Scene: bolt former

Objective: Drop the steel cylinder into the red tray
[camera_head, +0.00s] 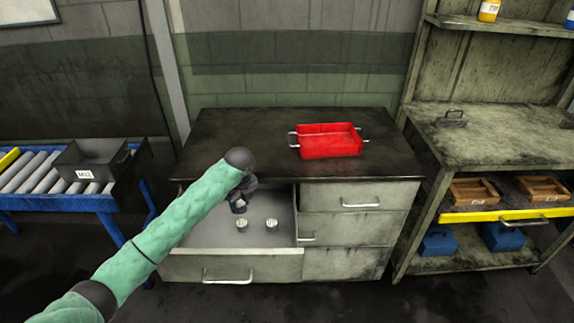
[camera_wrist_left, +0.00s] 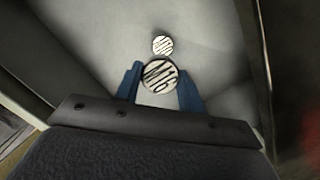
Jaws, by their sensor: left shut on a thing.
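The red tray (camera_head: 330,143) sits on top of the cabinet, toward its right half. Two short steel cylinders show in the open top-left drawer. One cylinder (camera_head: 243,224) is right under my left gripper (camera_head: 238,206), and the other cylinder (camera_head: 271,224) stands to its right. In the left wrist view my left gripper (camera_wrist_left: 161,88) has its blue fingers shut on one steel cylinder (camera_wrist_left: 160,75), with a marked round top facing the camera. The second cylinder (camera_wrist_left: 162,45) stands just beyond it. My right gripper is not in view.
The open drawer's front panel (camera_head: 232,267) and side walls surround the cylinders. The cabinet top (camera_head: 235,130) is clear left of the tray. A roller conveyor with a grey bin (camera_head: 92,160) stands left; a shelf with wooden boxes (camera_head: 474,190) stands right.

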